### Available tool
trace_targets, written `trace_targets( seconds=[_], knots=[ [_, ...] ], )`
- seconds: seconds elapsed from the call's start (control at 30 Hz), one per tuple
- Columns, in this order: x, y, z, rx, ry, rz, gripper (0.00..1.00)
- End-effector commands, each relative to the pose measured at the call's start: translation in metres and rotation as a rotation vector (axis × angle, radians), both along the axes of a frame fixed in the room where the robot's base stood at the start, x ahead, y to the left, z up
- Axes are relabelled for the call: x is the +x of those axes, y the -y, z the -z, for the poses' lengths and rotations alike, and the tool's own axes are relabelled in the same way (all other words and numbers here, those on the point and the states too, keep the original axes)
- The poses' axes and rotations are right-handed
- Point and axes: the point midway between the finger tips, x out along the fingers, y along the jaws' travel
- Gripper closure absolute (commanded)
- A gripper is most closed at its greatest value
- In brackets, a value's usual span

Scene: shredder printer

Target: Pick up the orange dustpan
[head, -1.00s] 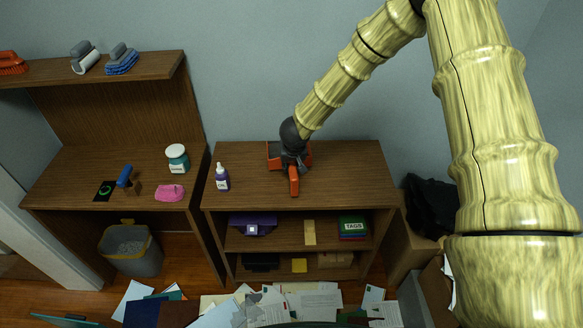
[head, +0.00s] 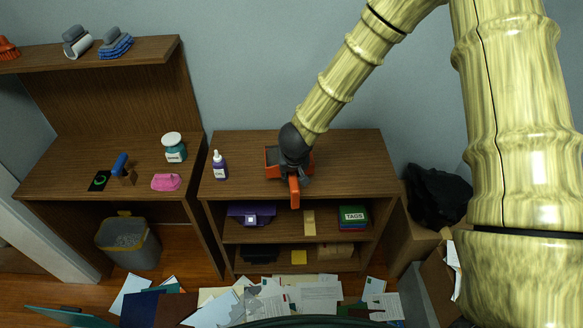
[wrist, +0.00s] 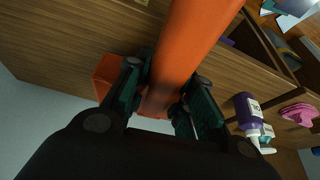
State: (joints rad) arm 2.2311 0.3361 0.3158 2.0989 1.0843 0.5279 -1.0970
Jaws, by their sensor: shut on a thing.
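The orange dustpan (head: 271,157) is at the top of the low wooden shelf unit, with its handle (head: 294,192) pointing toward the front edge. My gripper (head: 295,176) is over it and hides part of the pan. In the wrist view, the dustpan's orange handle (wrist: 188,45) runs between the two fingers of my gripper (wrist: 164,103), which are shut on it. Part of the orange pan (wrist: 108,72) shows behind the left finger. I cannot tell whether the dustpan touches the shelf top.
A purple-labelled bottle (head: 219,166) stands left of the dustpan on the low shelf unit (head: 345,160). The left desk holds a teal-and-white jar (head: 174,148) and a pink item (head: 166,182). A bin (head: 128,243) stands below. Papers (head: 315,300) litter the floor. The shelf top's right side is clear.

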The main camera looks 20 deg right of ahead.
Motion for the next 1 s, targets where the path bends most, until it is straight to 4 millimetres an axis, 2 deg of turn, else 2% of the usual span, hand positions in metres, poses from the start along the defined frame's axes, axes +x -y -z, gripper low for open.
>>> trace_targets(
  seconds=[0.23, 0.5, 1.0],
  knots=[
    [-0.023, -0.006, -0.002, -0.002, 0.001, -0.001, 1.0],
    [-0.041, -0.011, -0.004, -0.001, 0.001, -0.001, 1.0],
    [-0.054, -0.014, -0.006, 0.0, 0.002, 0.0, 1.0]
  ],
)
